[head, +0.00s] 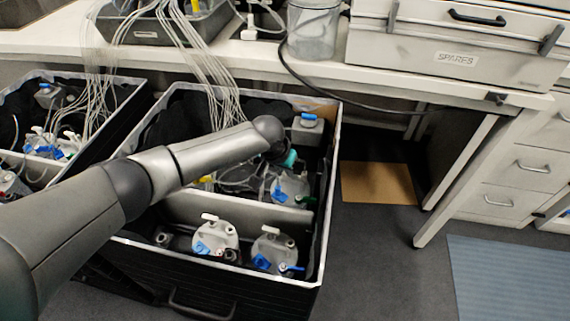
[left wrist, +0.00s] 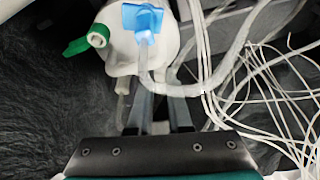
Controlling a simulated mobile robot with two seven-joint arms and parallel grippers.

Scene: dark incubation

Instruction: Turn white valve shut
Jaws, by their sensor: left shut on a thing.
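My left arm reaches in from the left over the middle crate (head: 228,284) in the head view. Its gripper points down at a white-capped vessel (head: 293,186) in the back compartment. In the left wrist view the vessel's white cap (left wrist: 113,56) carries a blue valve (left wrist: 143,18) and a green valve (left wrist: 86,41). My left gripper (left wrist: 160,100) is shut beside the cap's near edge, at the white valve, which is hidden between the fingers. A clear tube passes close to the fingertips. My right gripper is out of view.
Two more vessels, one with a white-handled valve (head: 210,217), stand in the front compartment. Thin white tubes (left wrist: 264,85) hang beside the gripper. Another crate (head: 132,100) stands left.

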